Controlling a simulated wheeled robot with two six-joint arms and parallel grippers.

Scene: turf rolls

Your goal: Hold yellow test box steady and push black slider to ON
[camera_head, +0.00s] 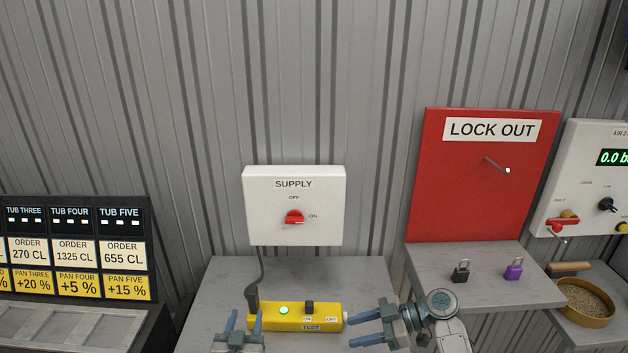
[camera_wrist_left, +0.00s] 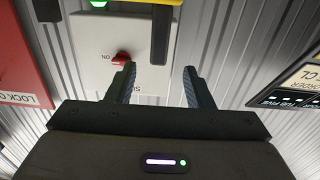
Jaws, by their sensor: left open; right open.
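The yellow test box (camera_head: 270,323) lies on the grey shelf below the SUPPLY panel, with a lit green lamp (camera_head: 284,310). Its black slider (camera_head: 308,307) stands above the ON label, left of the OFF label. My left gripper (camera_head: 244,321) is open at the box's left end, its fingers pointing toward the wall; contact cannot be told. My right gripper (camera_head: 351,326) is open and empty just right of the box's right end, fingers pointing left. The left wrist view shows part of the yellow box (camera_wrist_left: 173,30) beyond the open fingers (camera_wrist_left: 157,80).
The white SUPPLY panel (camera_head: 260,215) has a red knob (camera_head: 294,217) pointing toward ON. A cable runs down to a dark plug (camera_head: 252,296) at the box's left end. A red LOCK OUT board (camera_head: 470,190) and two padlocks stand right. The shelf behind the box is clear.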

